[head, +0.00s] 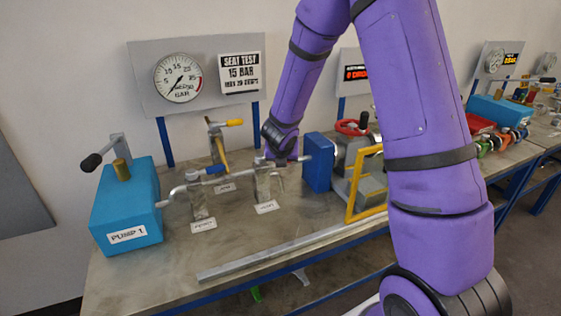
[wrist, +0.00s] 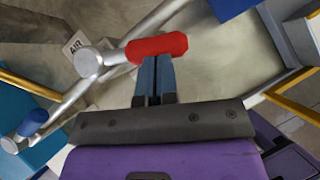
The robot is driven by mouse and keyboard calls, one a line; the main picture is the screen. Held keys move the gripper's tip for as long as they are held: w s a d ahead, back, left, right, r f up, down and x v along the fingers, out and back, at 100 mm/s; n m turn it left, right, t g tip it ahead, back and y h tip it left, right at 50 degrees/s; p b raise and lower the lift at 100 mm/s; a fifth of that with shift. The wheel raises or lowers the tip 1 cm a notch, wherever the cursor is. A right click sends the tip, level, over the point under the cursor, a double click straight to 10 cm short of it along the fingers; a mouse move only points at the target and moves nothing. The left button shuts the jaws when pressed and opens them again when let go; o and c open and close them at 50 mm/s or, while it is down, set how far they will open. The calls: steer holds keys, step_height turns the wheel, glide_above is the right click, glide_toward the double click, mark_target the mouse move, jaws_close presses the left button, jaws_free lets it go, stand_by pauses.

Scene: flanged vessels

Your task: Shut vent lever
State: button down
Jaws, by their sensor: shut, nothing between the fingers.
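A lever with a red handle (wrist: 157,48) and a round silver hub (wrist: 90,63) shows in the wrist view; I take it for the vent lever. The handle lies roughly level across the picture, to the right of the hub. My gripper (wrist: 155,60) is shut and empty, its fingertips right at the handle's near side. They overlap its edge in the picture, and I cannot tell whether they touch. In the head view my wrist is over the pipework, and the red handle is not clearly visible there.
The blue pump (head: 126,207) stands at the left. A blue-handled lever (head: 215,170) and a yellow-handled lever (head: 235,122) are close by on the pipework. A blue block (head: 318,162) and a red handwheel (head: 352,127) stand to the right. The bench front (head: 240,240) has clear room.

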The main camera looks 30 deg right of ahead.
steer(key=shift+w+d, duration=0.85)
steer(key=shift+d, duration=0.1)
steer(key=shift+w+d, duration=0.2)
steer(key=shift+w, duration=0.25)
